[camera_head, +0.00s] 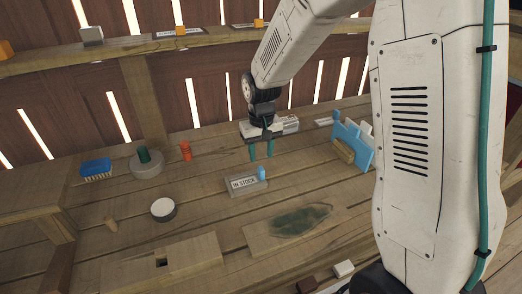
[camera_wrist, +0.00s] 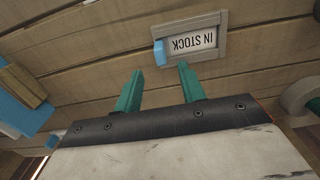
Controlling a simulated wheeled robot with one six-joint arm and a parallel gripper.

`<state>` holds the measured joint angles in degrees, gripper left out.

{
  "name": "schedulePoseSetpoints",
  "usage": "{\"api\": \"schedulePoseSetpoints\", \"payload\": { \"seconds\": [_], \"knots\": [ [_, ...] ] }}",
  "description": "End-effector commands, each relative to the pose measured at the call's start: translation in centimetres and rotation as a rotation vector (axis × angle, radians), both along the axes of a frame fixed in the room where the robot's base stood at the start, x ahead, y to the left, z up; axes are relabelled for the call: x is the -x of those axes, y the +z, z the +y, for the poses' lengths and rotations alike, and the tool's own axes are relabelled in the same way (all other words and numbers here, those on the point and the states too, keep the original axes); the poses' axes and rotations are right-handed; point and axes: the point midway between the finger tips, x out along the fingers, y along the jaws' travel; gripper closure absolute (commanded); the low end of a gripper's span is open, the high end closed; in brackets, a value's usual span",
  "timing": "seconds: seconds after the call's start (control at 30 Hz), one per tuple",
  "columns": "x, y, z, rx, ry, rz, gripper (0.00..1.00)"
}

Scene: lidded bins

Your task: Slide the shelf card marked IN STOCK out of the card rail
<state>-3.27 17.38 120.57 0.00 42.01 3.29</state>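The IN STOCK card (camera_head: 243,183) lies in a grey card rail (camera_head: 234,191) on the wooden bench, with a small blue tab (camera_head: 262,173) standing at its right end. In the wrist view the card (camera_wrist: 192,42) appears upside down inside the rail's frame (camera_wrist: 222,33), with the blue tab (camera_wrist: 160,53) at its left end. My gripper (camera_head: 261,157) has green fingers that are spread apart with nothing between them. It hangs above and behind the rail, apart from it. In the wrist view the open fingers (camera_wrist: 158,85) point toward the rail and tab.
A blue brush (camera_head: 96,168), a grey round holder (camera_head: 147,168) and an orange-red item (camera_head: 186,151) stand at left. A round tin (camera_head: 163,209) is nearer. A blue rack (camera_head: 352,143) stands at right. A board with a dark patch (camera_head: 300,220) lies in front.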

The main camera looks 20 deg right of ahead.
Motion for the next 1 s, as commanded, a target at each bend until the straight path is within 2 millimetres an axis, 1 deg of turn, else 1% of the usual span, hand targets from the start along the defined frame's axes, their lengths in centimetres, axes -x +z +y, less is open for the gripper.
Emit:
{"api": "schedulePoseSetpoints", "payload": {
  "seconds": [0.3,0.43,0.6,0.87,0.9,0.97,1.0],
  "knots": [
    [0.1,-4.7,0.1,0.000,0.001,0.005,0.60],
    [0.1,-6.3,0.1,0.000,0.001,0.003,0.60],
    [0.1,-7.3,0.0,0.000,0.001,0.001,0.60],
    [0.0,-7.4,0.0,0.000,0.001,0.000,0.60],
    [0.0,-7.4,0.0,0.000,0.000,0.000,0.66],
    [0.0,-7.4,0.0,0.000,0.000,0.000,0.82],
    [0.0,-7.4,0.0,0.000,0.000,0.000,0.93]
  ]
}}
